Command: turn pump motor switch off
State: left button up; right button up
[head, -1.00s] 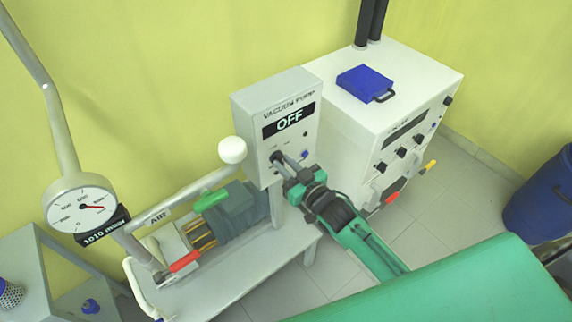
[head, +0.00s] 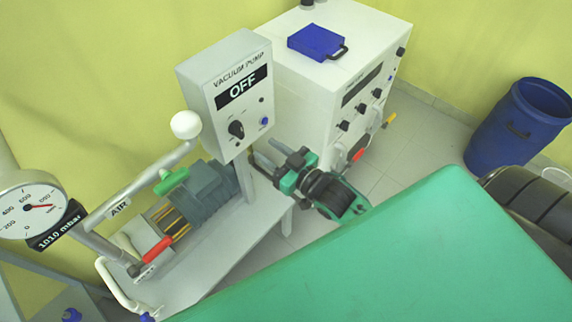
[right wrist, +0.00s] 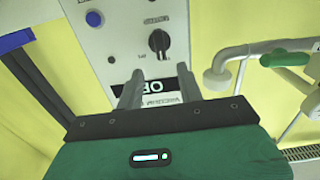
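The vacuum pump control box (head: 190,87) is light grey, with a black display (head: 242,88) reading OFF. Its black rotary switch (head: 236,129) sits below the display, next to a blue button (head: 264,121). In the right wrist view the switch (right wrist: 159,42) appears upside down, in front of the fingers. My right gripper (head: 261,155) is to the lower right of the switch, apart from it. In the right wrist view its two fingers (right wrist: 158,88) are spread with nothing between them. My left gripper is not in view.
The pump motor (head: 208,197) stands on a grey bench below the box. A pipe with a white ball end (head: 186,125) and a gauge (head: 32,208) are at left. A white cabinet (head: 287,98) carries a blue case (head: 317,43). A blue barrel (head: 515,130) stands at right.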

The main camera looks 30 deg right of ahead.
jog(key=shift+b+v, duration=0.5)
jog(key=shift+v, duration=2.05)
jog(key=shift+f, duration=0.1)
